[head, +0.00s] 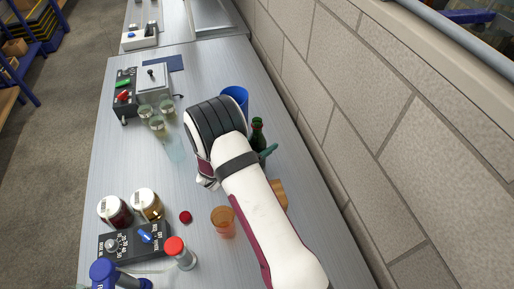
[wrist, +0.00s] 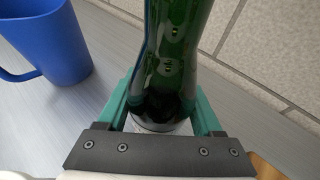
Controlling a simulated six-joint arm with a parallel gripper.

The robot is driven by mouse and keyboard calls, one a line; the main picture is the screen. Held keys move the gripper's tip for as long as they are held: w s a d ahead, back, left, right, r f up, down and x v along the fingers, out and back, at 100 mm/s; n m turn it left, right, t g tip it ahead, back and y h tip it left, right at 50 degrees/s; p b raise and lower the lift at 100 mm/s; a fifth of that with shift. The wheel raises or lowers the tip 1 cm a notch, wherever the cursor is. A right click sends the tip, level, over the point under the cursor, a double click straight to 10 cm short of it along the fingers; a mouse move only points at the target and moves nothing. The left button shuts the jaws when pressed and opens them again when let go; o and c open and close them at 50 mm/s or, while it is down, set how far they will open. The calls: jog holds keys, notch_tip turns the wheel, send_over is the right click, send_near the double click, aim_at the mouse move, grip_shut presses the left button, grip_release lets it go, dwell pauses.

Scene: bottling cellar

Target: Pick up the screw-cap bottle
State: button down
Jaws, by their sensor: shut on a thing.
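A dark green glass bottle (head: 258,126) stands beyond my forearm near the wall side of the bench, its lower part hidden by my arm. In the wrist view the green bottle (wrist: 178,55) fills the top middle between the two teal fingers. My gripper (wrist: 166,108) is shut on the bottle, with a finger on each side. In the head view a teal finger of my gripper (head: 267,152) shows beside the bottle. I cannot tell whether the bottle's base touches the bench, and its cap is too small to make out.
A blue mug (head: 236,93) stands close behind the bottle; it also shows in the wrist view (wrist: 48,40). An amber cup (head: 223,222), a red cap (head: 185,217), a red-topped container (head: 180,252) and two jars (head: 148,205) stand nearer. The block wall (head: 330,110) runs along the right.

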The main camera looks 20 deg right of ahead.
jog(key=shift+r, duration=0.15)
jog(key=shift+r, duration=0.5)
jog(key=s+d+r, duration=0.7)
jog(key=d+r, duration=0.2)
jog(key=shift+s+r, duration=0.2)
jog(key=shift+r, duration=0.2)
dwell(0.3)
dwell(0.8)
